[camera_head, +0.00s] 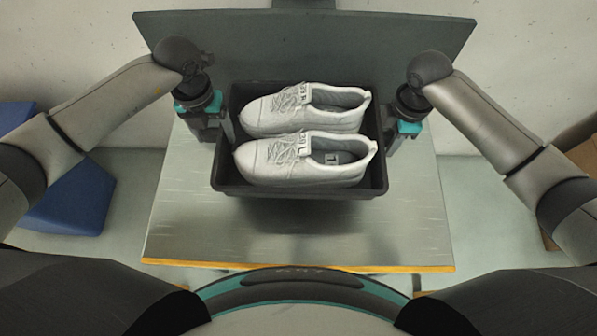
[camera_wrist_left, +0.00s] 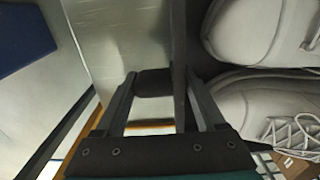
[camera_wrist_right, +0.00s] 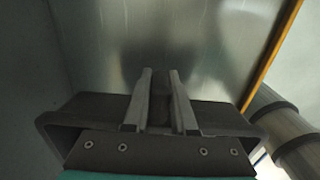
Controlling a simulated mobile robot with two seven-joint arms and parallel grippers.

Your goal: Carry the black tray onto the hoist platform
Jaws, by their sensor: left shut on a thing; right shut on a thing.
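The black tray (camera_head: 300,192) is held level over the hoist platform (camera_head: 195,225), a metal plate with a yellow front edge. A shadow on the plate beneath suggests the tray is raised; the exact gap cannot be told. Two white shoes lie in the tray, the far shoe (camera_head: 335,117) and the near shoe (camera_head: 310,175). My left gripper (camera_head: 226,130) is shut on the tray's left wall, also seen in the left wrist view (camera_wrist_left: 165,82). My right gripper (camera_head: 389,140) is shut on its right wall; the right wrist view shows its fingers (camera_wrist_right: 160,75) at the dark rim.
A dark upright panel (camera_head: 420,40) stands behind the platform, close to the tray's far side. A blue object (camera_head: 70,200) is on the floor at left, and a brown box (camera_head: 575,140) is at the right edge. The front part of the plate is bare.

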